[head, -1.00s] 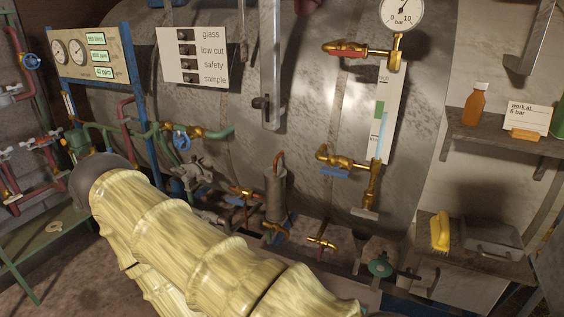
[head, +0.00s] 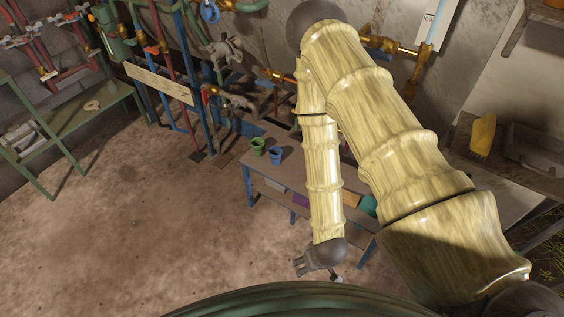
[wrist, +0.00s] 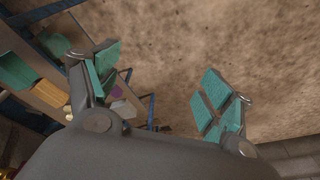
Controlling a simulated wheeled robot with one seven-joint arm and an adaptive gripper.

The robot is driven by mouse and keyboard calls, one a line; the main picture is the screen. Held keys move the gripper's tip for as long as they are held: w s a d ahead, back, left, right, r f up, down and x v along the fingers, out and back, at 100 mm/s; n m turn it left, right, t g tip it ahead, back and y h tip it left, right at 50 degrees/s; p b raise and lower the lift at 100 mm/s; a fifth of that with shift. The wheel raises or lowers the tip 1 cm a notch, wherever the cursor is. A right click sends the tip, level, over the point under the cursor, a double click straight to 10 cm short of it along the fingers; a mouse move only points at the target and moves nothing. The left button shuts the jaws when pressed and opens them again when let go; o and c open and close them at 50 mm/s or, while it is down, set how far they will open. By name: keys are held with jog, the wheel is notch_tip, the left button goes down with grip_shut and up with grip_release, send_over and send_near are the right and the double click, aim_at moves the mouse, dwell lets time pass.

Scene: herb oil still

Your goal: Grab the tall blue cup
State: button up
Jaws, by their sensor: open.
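A blue cup (head: 276,155) stands upright on the low workbench (head: 226,158) in the head view, near its far left end. A green cup (head: 258,146) stands just left of it; the two look much alike in height. My gripper (wrist: 158,92) is open and empty in the wrist view, its teal-padded fingers wide apart over the brown floor. In the head view it hangs at the end of my folded arm, in front of the bench and well apart from the blue cup. The wrist view shows no cup that I can make out.
The bench has blue legs and coloured items, including an orange block (head: 343,198), partly hidden by my arm. A green shelf table (head: 75,118) stands at the left. Pipes and valves run behind the bench. The floor at left is clear.

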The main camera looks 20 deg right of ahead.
jog(key=w+f+t+b, duration=0.2)
jog(key=w+f+b, duration=0.25)
jog(key=w, duration=0.25)
jog(key=w+f+t+b, duration=0.2)
jog(key=w+f+b, duration=0.25)
jog(key=w, duration=0.25)
jog(key=m+t+h+b, duration=0.3)
jog(key=t+h+b, duration=0.55)
jog(key=b, duration=1.95)
send_near(275, 157)
jog(key=d+t+y, duration=0.3)
jog(key=shift+g, duration=0.25)
jog(key=x, duration=0.3)
jog(key=b+x, duration=0.1)
jog(key=x, duration=0.1)
jog(key=shift+a+f, duration=0.15)
jog(key=shift+f, duration=0.25)
jog(key=shift+b+x, duration=1.5)
jog(key=shift+x, duration=0.75)
jog(key=shift+w+r, duration=0.15)
jog(key=shift+w, duration=0.45)
jog(key=shift+c, duration=0.3)
jog(key=c, duration=1.1)
